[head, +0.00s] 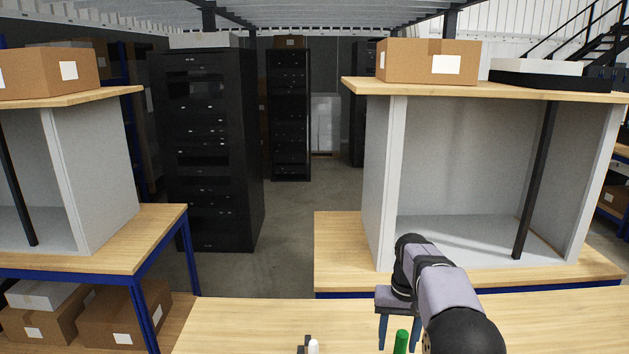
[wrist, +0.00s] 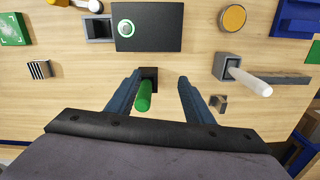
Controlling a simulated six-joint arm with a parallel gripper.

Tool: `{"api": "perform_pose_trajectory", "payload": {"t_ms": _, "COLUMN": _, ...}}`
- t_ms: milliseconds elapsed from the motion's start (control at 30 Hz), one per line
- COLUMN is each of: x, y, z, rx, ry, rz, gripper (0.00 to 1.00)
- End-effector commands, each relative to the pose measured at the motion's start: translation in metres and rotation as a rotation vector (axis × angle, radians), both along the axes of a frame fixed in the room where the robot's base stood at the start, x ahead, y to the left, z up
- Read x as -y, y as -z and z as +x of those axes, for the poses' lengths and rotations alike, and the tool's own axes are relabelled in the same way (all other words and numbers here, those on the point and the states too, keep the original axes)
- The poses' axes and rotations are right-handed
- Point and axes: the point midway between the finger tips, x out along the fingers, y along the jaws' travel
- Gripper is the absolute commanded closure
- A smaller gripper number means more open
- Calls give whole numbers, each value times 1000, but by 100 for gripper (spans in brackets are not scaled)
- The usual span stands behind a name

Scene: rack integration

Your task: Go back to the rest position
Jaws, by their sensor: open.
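My gripper (head: 397,325) hangs over the front wooden table in the head view, pointing down. In the wrist view my gripper (wrist: 160,96) is open, with its two blue fingers apart. A green peg (wrist: 144,97) stands in a small dark holder (wrist: 149,74) between the fingers, and neither finger appears to touch it. The green peg also shows in the head view (head: 401,342), just beside the fingers. Nothing is held.
A white peg (wrist: 252,83) stands in a grey holder to the right. A black box with a green-ringed button (wrist: 147,27), a yellow disc (wrist: 233,18) and small blocks lie around. Grey cabinets (head: 376,190) stand behind; the aisle between them is free.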

Motion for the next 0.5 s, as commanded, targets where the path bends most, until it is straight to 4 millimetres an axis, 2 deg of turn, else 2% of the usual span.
{"api": "perform_pose_trajectory", "payload": {"t_ms": 267, "x": -21, "y": 7, "z": -75, "rx": 4, "ry": -46, "rz": -4, "gripper": 53}}
{"api": "perform_pose_trajectory", "payload": {"t_ms": 500, "x": -35, "y": 25, "z": -155, "rx": 9, "ry": -83, "rz": -7, "gripper": 53}}
